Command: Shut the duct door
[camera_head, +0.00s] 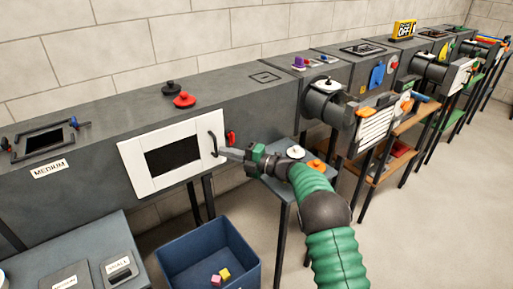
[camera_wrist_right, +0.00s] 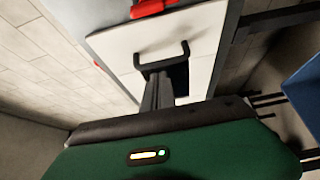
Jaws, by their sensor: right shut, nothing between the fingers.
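The white duct door (camera_head: 132,160) lies against the front of the grey duct (camera_head: 90,127), with a dark rectangular window (camera_head: 173,156) in its middle. Its black handle (camera_head: 212,144) is at its right side. My right gripper (camera_head: 222,153) is shut, with its fingertips close by the handle and nothing between them. In the right wrist view the shut fingers (camera_wrist_right: 158,88) point at the handle (camera_wrist_right: 162,56) on the white door (camera_wrist_right: 205,45). Whether they touch it I cannot tell. A red latch (camera_head: 231,138) sits just right of the door. My left gripper is out of view.
A blue bin (camera_head: 180,258) with pink and yellow blocks stands below the door. A small grey table (camera_head: 283,190) is behind my right arm. Black and red knobs (camera_head: 184,99) sit on the duct top. Open floor (camera_head: 440,230) lies at the right.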

